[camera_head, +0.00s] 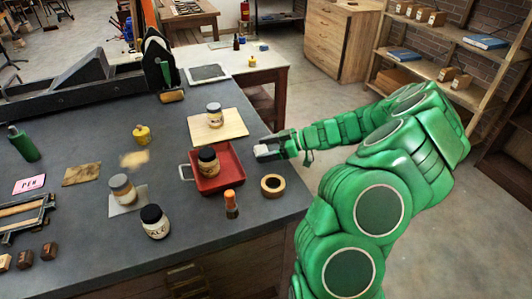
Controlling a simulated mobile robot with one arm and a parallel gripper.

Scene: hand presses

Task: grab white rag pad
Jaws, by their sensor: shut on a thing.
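My gripper (263,152) is at the end of my green arm, just right of the red tray and near the right edge of the dark bench. It is shut on a small whitish pad (262,148), which looks like the white rag pad. Only a little of the pad shows between the dark fingers. I cannot tell whether it touches the bench.
The red tray (229,182) holds a dark-lidded jar (208,162). Another jar (215,115) stands on a wooden board (235,124) behind. A beige cloth-like piece (134,159) lies left.

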